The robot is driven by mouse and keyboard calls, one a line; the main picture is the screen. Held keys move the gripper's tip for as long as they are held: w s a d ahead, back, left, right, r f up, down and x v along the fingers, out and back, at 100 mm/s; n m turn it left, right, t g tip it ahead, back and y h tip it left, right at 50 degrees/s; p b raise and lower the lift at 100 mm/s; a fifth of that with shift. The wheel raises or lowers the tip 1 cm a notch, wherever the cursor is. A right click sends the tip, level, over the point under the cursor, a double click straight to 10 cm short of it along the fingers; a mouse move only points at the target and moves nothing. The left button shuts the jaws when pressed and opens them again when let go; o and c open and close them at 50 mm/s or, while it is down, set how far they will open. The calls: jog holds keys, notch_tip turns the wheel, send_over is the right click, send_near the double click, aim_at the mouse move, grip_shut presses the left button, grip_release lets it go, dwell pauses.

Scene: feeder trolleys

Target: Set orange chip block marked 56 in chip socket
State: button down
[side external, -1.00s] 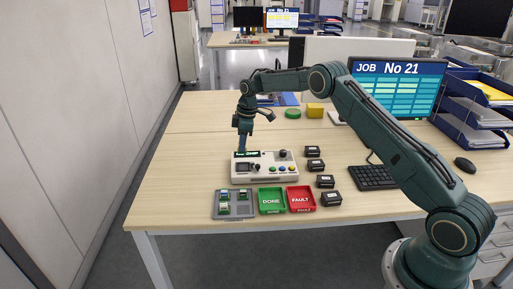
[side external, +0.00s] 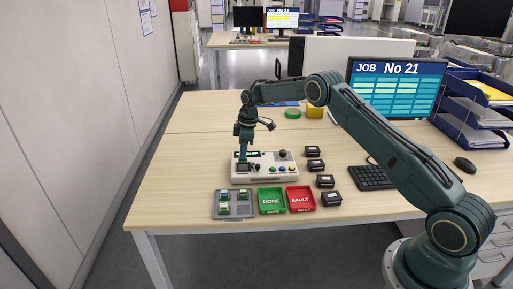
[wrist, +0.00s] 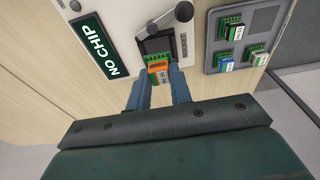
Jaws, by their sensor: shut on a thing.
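The orange chip block (wrist: 158,73), with a green underside, is between the blue fingers of my gripper (wrist: 161,90) in the wrist view. My gripper is shut on it. The dark chip socket (wrist: 156,45) of the tester is just beyond the block; I cannot tell whether they touch. A lever with a round knob (wrist: 184,11) stands at the socket. The tester's display (wrist: 101,46) reads NO CHIP. In the side external view my gripper (side external: 243,163) is over the left part of the white tester (side external: 270,178); the block is too small to make out there.
A grey tray (side external: 246,213) with several chip blocks lies in front of the tester. The green DONE tray (side external: 271,209) and red FAULT tray (side external: 301,207) lie beside it. Several black boxes, one (side external: 331,199) nearest, stand right of the tester. The table's left is clear.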

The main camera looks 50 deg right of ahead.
jog(key=shift+f, duration=1.45)
jog(key=shift+f, duration=0.4)
dwell(0.7)
jog(key=c, duration=1.2)
grip_release()
jog(key=shift+r, duration=0.1)
jog(key=r, duration=0.4)
jog(key=s+d+r, duration=0.1)
jog(key=r, duration=0.8)
jog(key=shift+s+d+r, duration=0.25)
